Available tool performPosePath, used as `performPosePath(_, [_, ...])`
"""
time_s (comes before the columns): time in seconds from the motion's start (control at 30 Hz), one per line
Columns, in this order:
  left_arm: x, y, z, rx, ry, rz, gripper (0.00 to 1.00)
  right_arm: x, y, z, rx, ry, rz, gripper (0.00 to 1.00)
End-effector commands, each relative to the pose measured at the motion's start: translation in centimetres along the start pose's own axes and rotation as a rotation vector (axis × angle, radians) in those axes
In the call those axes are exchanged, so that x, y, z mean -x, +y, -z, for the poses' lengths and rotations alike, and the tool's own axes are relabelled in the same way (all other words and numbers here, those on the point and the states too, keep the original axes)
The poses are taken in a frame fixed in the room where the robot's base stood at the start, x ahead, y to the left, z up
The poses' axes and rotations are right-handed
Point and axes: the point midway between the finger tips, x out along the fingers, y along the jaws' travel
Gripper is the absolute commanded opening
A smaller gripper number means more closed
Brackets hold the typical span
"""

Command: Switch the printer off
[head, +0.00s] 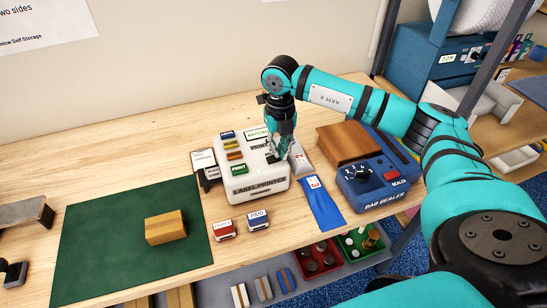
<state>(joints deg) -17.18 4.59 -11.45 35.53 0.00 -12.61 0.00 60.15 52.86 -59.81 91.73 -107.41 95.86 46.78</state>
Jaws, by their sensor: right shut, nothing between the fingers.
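The white label printer (252,182) stands on the wooden table, just left of the picture's middle. Its front reads "LABEL PRINTER", and coloured keys in yellow, orange and green run down its top left. My right gripper (275,156) points down over the right part of the printer's top, shut and empty. Its fingertips are at or very close to the top surface; I cannot tell whether they touch. The gripper and its wrist hide part of the printer's top right, and no switch there can be made out. My left gripper is not in view.
A blue bag sealer (372,182) with a brown block stands right of the printer, beside a blue pouch (322,203). A red stamp (222,230) and a blue stamp (258,220) lie in front. A green mat (105,240) at left bears a wooden block (165,227).

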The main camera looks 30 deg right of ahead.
Motion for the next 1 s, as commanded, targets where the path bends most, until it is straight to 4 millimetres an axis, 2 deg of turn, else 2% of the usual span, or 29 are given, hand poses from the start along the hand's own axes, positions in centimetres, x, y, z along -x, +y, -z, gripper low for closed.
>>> performPosePath(0.3, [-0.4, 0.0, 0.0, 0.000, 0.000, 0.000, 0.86, -0.6, 0.0, 0.0, 0.000, 0.000, 0.000, 0.00])
performPosePath(0.47, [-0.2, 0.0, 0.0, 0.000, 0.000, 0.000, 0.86, -0.2, 0.0, 0.0, 0.000, 0.000, 0.000, 0.00])
performPosePath(1.0, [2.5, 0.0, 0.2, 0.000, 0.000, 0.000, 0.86, 4.0, 0.0, 0.0, 0.000, 0.000, 0.000, 0.00])
